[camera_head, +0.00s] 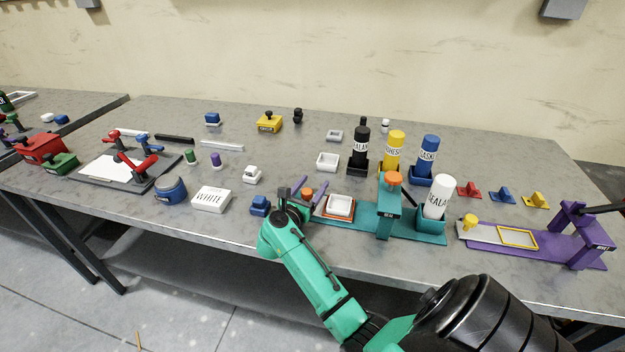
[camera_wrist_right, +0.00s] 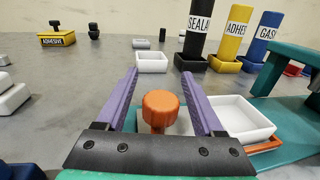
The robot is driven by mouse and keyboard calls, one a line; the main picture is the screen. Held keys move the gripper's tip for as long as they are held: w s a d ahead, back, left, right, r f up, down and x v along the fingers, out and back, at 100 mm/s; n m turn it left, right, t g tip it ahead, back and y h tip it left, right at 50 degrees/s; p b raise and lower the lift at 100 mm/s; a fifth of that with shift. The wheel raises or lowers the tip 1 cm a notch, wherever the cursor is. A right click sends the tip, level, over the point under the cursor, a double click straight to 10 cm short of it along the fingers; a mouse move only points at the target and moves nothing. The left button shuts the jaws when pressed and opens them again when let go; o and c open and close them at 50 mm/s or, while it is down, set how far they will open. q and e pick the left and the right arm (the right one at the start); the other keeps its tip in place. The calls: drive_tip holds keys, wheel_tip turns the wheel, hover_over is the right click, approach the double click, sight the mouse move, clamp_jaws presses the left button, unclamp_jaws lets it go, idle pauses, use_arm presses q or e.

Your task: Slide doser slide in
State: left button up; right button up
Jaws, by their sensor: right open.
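The teal doser (camera_head: 383,215) stands near the front of the table, with an orange-capped column over a long teal base. Its slide, an orange frame (camera_head: 331,217) with a white tray (camera_head: 340,207), lies on the base to the left of the column. An orange knob (camera_head: 308,192) stands at the slide's left end. My right gripper (camera_head: 309,187) is open, its purple fingers on either side of the knob. In the right wrist view the knob (camera_wrist_right: 160,108) is between the fingers (camera_wrist_right: 163,75), with gaps visible at both sides. My left gripper is out of view.
Black (camera_head: 360,145), yellow (camera_head: 394,152) and blue (camera_head: 428,155) bottles stand behind. A purple fixture (camera_head: 580,235) is at the right. A blue block (camera_head: 259,206) lies left of my gripper.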

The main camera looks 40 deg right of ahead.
drive_tip(key=shift+a, duration=0.1)
drive_tip(key=shift+c, duration=0.3)
drive_tip(key=shift+s+r, duration=0.1)
clamp_jaws()
idle(0.8)
